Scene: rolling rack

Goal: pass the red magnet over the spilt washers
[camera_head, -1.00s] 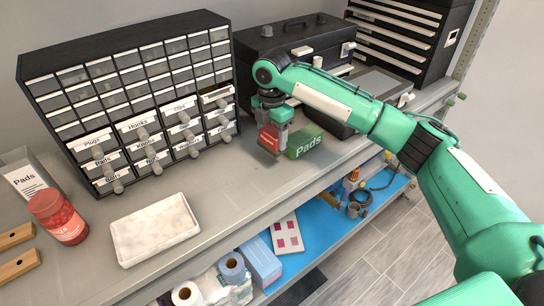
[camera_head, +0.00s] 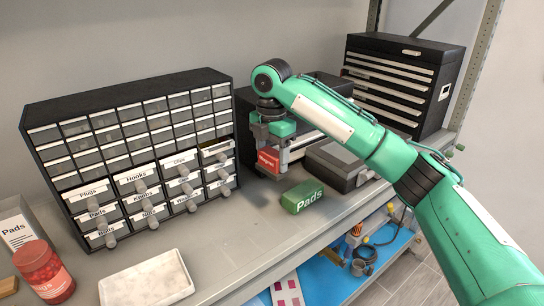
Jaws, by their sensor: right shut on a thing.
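The red magnet (camera_head: 268,161), a block with a white label, is in my right gripper (camera_head: 273,164). The gripper points down and its fingers are shut on the magnet. I cannot make out the washers; any on the worktop are too small or faint to tell. My left gripper is not in view.
A drawer cabinet (camera_head: 130,150) is to the left. A white tray (camera_head: 146,279) and a red-filled jar (camera_head: 44,272) are front left.

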